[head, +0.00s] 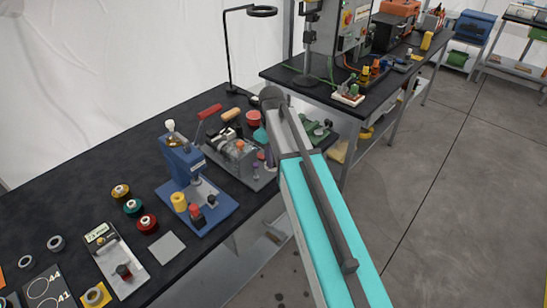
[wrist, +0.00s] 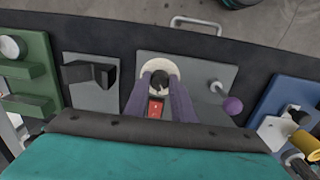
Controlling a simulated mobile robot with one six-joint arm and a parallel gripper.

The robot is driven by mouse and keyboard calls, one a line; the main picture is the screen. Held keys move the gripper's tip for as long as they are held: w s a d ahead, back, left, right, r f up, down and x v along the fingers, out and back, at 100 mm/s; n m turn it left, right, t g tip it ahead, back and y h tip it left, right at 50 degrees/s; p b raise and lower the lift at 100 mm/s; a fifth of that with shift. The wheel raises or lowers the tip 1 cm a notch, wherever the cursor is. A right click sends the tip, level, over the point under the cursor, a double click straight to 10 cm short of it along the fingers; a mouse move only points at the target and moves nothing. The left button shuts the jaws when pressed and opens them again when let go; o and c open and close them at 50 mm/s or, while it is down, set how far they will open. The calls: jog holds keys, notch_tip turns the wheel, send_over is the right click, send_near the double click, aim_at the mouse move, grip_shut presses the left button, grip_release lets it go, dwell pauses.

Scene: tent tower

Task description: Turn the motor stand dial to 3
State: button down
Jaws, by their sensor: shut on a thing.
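In the wrist view, a black dial knob (wrist: 159,72) stands on a pale round dial face (wrist: 172,66). The dial is on a grey panel (wrist: 213,72), which looks like the motor stand's. The two purple-grey fingers of my gripper (wrist: 160,80) reach in from both sides and are shut on the knob. No numbers or pointer are readable, so I cannot tell the setting. A red switch (wrist: 156,108) shows between the fingers. In the head view, a grey stand with a motor (head: 240,158) sits left of my arm; my gripper is hidden there.
A purple ball knob (wrist: 232,105) sits right of my fingers. A black block (wrist: 90,70) on a grey plate and a green device (wrist: 28,72) lie left. A blue press (head: 183,165) stands nearby, and a ring lamp (head: 262,11) rises behind. The floor at right is clear.

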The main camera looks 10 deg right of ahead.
jog(key=m, duration=0.4)
jog(key=shift+m, duration=0.3)
jog(key=m, duration=0.3)
jog(key=shift+a+m, duration=0.1)
jog(key=shift+m, duration=0.2)
jog(key=m, duration=0.3)
jog(key=shift+m+p, duration=0.3)
jog(key=shift+w+m, duration=0.1)
jog(key=shift+m, duration=1.8)
jog(key=c, duration=1.5)
grip_release()
jog(key=shift+r, duration=0.1)
jog(key=shift+w+a+r+b, duration=0.15)
jog(key=shift+r+b, duration=0.6)
jog(key=shift+r, duration=2.7)
jog(key=shift+w+a+r+b, duration=0.1)
jog(key=shift+r+b, duration=0.65)
jog(key=shift+r, duration=2.65)
